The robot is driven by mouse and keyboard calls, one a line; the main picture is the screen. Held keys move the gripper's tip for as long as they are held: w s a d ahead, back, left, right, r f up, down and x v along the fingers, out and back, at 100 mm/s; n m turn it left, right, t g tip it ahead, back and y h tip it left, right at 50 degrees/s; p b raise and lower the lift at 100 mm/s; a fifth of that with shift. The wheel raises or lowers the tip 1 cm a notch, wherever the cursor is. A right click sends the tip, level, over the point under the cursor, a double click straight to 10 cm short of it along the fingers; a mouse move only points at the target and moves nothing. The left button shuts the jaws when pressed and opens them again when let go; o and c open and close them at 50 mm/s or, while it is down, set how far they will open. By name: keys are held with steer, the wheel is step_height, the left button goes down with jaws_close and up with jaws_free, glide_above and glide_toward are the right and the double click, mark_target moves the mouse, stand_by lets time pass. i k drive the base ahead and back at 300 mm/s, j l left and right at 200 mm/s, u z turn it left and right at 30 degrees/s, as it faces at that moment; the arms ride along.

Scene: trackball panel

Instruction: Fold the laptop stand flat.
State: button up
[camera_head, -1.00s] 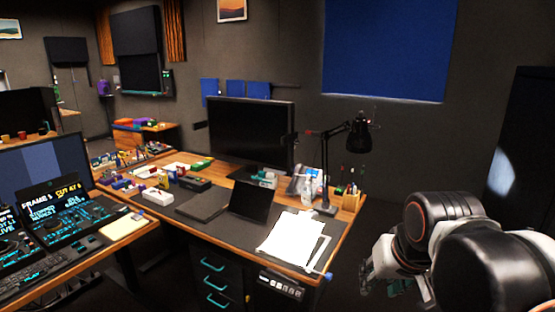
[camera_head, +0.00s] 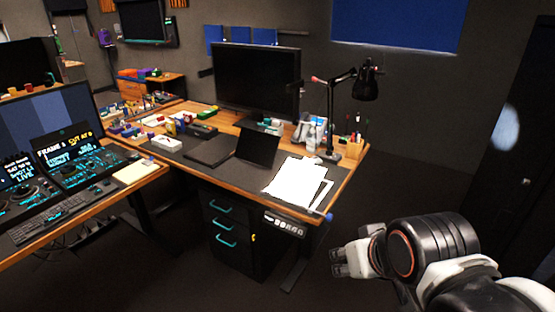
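A black tilted panel (camera_head: 258,147), which looks like the raised laptop stand, stands on the wooden desk (camera_head: 352,172) in front of the monitor. A flat dark slab (camera_head: 209,151) lies just left of it; I cannot tell whether it is a laptop or part of the stand. My gripper (camera_head: 338,263) is at the lower right, in front of the desk and well away from the stand, over the floor. Its fingers are small and dark, and I cannot make out the gap between them. Nothing shows held in it.
White papers (camera_head: 297,183) lie at the desk's right front. A black lamp (camera_head: 366,84), a pen holder (camera_head: 356,150) and a monitor (camera_head: 257,82) stand behind. A drawer cabinet (camera_head: 233,237) is below. Another desk with a control console (camera_head: 70,165) is at left. The floor in front is clear.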

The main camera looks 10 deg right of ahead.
mark_target(297, 182)
steer(key=i+l+u, duration=0.15)
steer(key=u, duration=0.25)
steer(key=i+l+u, duration=0.15)
steer(key=u, duration=0.25)
steer(key=i+l+u, duration=0.15)
steer(key=l+u, duration=0.45)
steer(key=u, duration=0.2)
steer(key=i+l+u, duration=0.15)
steer(key=l+u, duration=0.15)
steer(key=l, duration=1.3)
steer(key=l+u, duration=0.25)
steer(key=l, duration=2.1)
steer(key=k+l+u, duration=0.1)
steer(key=k, duration=0.3)
